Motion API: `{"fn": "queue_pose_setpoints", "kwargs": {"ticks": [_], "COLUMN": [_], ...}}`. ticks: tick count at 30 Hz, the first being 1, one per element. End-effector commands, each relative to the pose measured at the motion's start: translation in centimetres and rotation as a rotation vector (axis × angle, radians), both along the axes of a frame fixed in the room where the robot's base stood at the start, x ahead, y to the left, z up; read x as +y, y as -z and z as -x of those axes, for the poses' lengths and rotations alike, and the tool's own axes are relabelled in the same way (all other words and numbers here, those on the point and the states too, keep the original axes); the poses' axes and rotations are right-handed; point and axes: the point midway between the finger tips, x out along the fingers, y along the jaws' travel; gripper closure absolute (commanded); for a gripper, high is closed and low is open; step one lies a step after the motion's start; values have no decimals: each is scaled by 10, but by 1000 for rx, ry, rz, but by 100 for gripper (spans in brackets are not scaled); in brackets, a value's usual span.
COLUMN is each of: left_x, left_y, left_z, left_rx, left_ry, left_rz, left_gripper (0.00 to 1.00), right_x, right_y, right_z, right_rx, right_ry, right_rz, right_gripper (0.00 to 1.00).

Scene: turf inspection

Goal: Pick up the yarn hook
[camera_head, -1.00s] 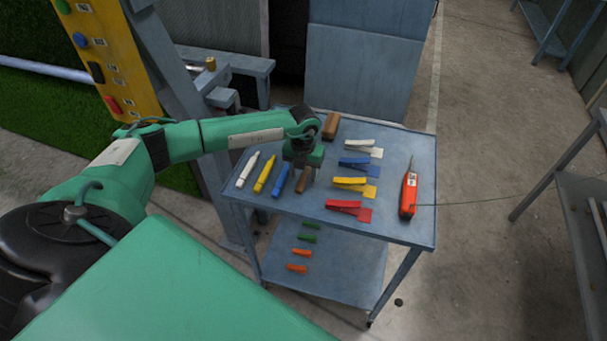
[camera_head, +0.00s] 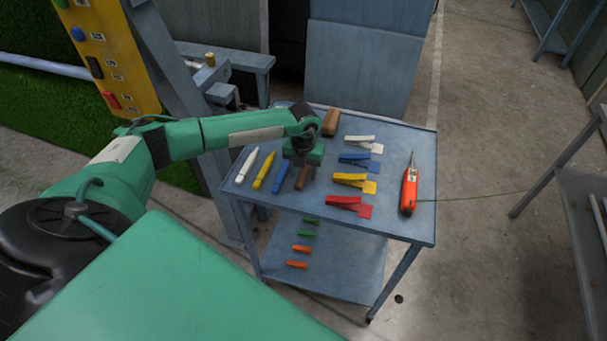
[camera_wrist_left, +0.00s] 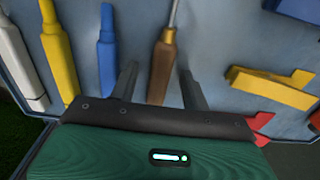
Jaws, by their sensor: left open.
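The yarn hook has a brown wooden handle and a thin metal shank. In the head view its handle (camera_head: 303,178) shows just below my left gripper (camera_head: 303,158), lying on the blue-grey cart top (camera_head: 395,225); the rest is hidden by the gripper. In the left wrist view the hook (camera_wrist_left: 163,66) lies between the two fingers of my left gripper (camera_wrist_left: 157,75), which is open, with a gap on each side of the handle. My right gripper is not in view.
White (camera_head: 246,166), yellow (camera_head: 264,171) and blue (camera_head: 281,176) pen-like tools lie left of the hook. Several coloured clip-like tools, including a red one (camera_head: 347,204), lie right. An orange tool (camera_head: 409,190) and a brown block (camera_head: 330,122) are also on top.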

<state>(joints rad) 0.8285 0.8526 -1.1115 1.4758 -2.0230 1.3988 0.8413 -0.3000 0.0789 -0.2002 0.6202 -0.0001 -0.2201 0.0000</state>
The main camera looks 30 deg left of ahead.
Motion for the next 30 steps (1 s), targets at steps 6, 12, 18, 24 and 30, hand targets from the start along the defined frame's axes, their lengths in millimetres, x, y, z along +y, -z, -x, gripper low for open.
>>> {"fn": "queue_pose_setpoints", "kwargs": {"ticks": [6, 12, 18, 24, 30], "left_x": [0, 0, 0, 0, 0], "left_y": [0, 0, -1, -9, -44], "left_z": [0, 0, 0, 0, -2], "left_rx": [0, 0, 0, -1, -6], "left_ry": [0, 0, 0, 0, 0], "left_rz": [0, 0, 0, 0, 0], "left_gripper": [78, 100, 100, 100, 100], "right_x": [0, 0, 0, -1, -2], "right_y": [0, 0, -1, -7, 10], "right_z": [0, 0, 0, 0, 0], "right_rx": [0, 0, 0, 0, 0], "right_ry": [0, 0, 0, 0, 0], "right_rz": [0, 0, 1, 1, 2], "right_gripper": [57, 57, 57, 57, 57]}}
